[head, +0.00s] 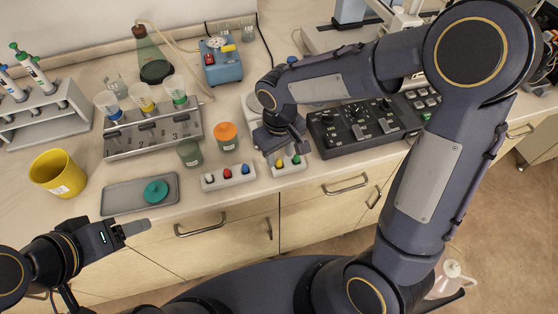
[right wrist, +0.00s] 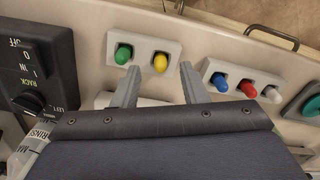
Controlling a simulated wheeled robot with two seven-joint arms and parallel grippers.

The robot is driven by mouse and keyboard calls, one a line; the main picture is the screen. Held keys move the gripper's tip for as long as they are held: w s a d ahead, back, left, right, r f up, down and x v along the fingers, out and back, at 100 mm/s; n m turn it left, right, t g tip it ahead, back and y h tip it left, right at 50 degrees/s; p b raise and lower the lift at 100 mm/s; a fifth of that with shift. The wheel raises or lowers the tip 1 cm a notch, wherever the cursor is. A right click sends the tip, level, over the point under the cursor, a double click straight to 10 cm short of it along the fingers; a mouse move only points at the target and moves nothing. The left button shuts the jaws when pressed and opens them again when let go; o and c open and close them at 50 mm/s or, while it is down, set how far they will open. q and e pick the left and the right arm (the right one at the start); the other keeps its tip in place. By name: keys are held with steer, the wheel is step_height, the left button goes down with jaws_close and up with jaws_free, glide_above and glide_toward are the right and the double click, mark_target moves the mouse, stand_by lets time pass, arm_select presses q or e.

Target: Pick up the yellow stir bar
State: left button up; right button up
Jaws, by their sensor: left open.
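The yellow stir bar (right wrist: 160,62) stands upright in a small white holder (right wrist: 143,66), beside a green stir bar (right wrist: 123,54). In the head view the holder (head: 291,171) sits near the bench's front edge, partly covered by my right gripper (head: 286,152). In the right wrist view my right gripper (right wrist: 159,82) is open, its fingers apart on either side of the yellow bar's line. Nothing is between them; whether they reach the bar's height is unclear. My left gripper (head: 135,229) is open and empty at the lower left, in front of the bench.
A second white holder (head: 229,180) with red, blue and white bars is just left. A black control panel (head: 362,125) is close on the right. An orange-capped jar (head: 226,137), a tray (head: 113,200) and a numbered funnel rack (head: 153,139) stand further left.

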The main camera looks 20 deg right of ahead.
steer(key=shift+f, duration=0.95)
steer(key=shift+c, duration=0.2)
jaws_close()
steer(key=shift+r, duration=0.1)
